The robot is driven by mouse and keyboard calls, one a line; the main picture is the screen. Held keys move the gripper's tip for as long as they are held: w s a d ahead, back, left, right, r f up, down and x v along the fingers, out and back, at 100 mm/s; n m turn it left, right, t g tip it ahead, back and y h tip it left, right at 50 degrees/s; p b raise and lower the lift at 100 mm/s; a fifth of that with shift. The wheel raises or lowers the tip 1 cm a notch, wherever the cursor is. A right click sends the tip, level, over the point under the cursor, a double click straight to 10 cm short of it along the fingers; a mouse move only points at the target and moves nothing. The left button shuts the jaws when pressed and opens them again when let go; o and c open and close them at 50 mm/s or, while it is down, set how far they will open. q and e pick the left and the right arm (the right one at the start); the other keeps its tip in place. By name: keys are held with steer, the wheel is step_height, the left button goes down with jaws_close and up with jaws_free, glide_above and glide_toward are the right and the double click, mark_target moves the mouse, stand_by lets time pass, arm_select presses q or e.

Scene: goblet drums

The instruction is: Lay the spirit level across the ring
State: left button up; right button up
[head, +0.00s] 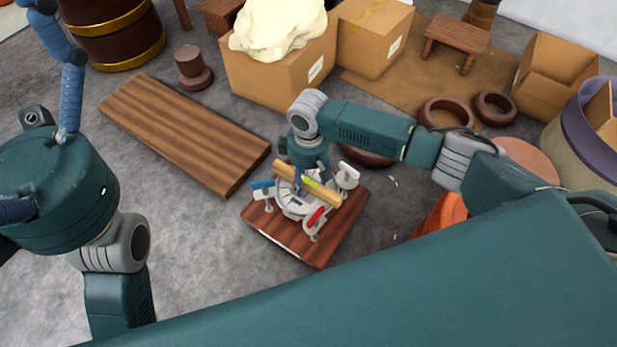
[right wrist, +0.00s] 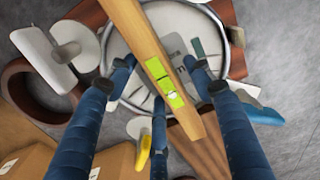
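The spirit level (head: 322,192) is a wooden bar with yellow-green vials. It lies diagonally over the pale round ring (head: 284,208) on a small dark wooden stand; whether it touches the ring is unclear. In the right wrist view the level (right wrist: 150,55) spans the ring (right wrist: 109,45), and its upper end leaves the picture. My right gripper (head: 298,180) is directly above the level. Its blue fingers (right wrist: 160,68) stand on either side of the bar with small gaps visible, so it looks open.
Clamp-like parts with red (head: 316,217) and blue (head: 263,185) handles surround the ring on the stand (head: 324,247). A long slatted wooden board (head: 185,130) lies left on the grey floor. Cardboard boxes (head: 372,40) stand behind, and dark rings (head: 445,113) lie at the back right.

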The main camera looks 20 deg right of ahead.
step_height(320, 180, up, 12)
stand_by(0.6)
